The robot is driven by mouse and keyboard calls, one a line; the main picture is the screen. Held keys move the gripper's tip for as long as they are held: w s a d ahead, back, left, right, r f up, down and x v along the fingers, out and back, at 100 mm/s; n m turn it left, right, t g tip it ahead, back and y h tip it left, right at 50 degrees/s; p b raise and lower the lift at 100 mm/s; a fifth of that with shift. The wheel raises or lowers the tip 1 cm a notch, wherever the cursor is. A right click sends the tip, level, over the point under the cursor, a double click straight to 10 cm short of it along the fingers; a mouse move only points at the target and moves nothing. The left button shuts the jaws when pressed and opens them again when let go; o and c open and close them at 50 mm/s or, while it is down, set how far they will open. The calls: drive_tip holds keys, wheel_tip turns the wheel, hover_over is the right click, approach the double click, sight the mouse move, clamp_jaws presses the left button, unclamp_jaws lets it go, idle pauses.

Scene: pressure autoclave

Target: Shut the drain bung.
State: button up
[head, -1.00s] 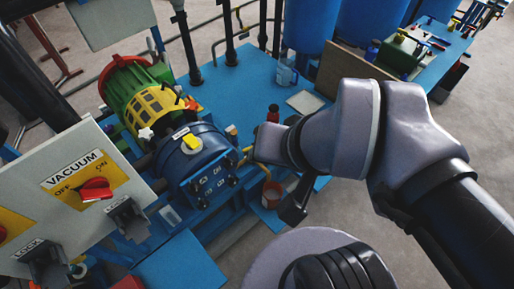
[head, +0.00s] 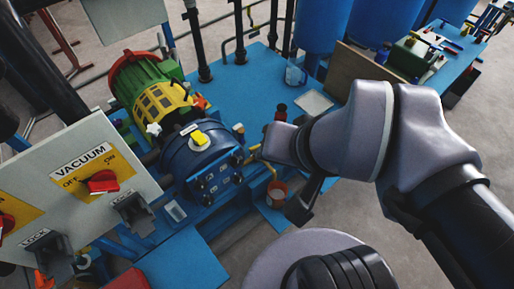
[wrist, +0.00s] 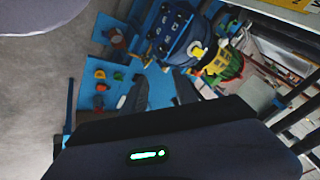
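I cannot make out the drain bung for certain in either view. The blue vacuum pump (head: 181,160) stands left of centre in the head view, with a yellow cap (head: 199,138) on top and a green and yellow motor behind it. The pump also shows in the wrist view (wrist: 168,35) at the top centre. My gripper (wrist: 160,88) shows two dark fingers spread apart in the wrist view, with nothing visible between them. In the head view the wrist is right of the pump, and most of the gripper is hidden behind it.
A grey panel (head: 60,205) with a red VACUUM switch (head: 103,182) stands at the left. An orange-brown cup (head: 277,193) is on the blue base right of the pump. Small coloured fittings (wrist: 100,80) sit on a blue plate.

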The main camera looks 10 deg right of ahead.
drive_tip(key=shift+o, duration=0.2)
drive_tip(key=w+d+f+n+g, duration=0.2)
drive_tip(key=w+n, duration=0.8)
drive_tip(key=w, duration=0.5)
drive_tip(key=w+f+n+g+h, duration=0.1)
drive_tip(key=w+f+n+g, duration=0.1)
drive_tip(key=w+f+n, duration=0.65)
drive_tip(key=w+f+n+b, duration=0.2)
drive_tip(key=f, duration=0.8)
drive_tip(key=w+d+f+n+g+b, duration=0.1)
drive_tip(key=w+f+n+b, duration=0.1)
drive_tip(key=f, duration=0.9)
drive_tip(key=w+d+f+n+h+b, duration=0.1)
drive_tip(key=w+f+n+b, duration=0.1)
drive_tip(key=f, duration=0.9)
drive_tip(key=shift+w+f+g+b, duration=0.15)
drive_tip(key=shift+w+g+b, duration=0.25)
drive_tip(key=shift+w+b, duration=0.55)
clamp_jaws()
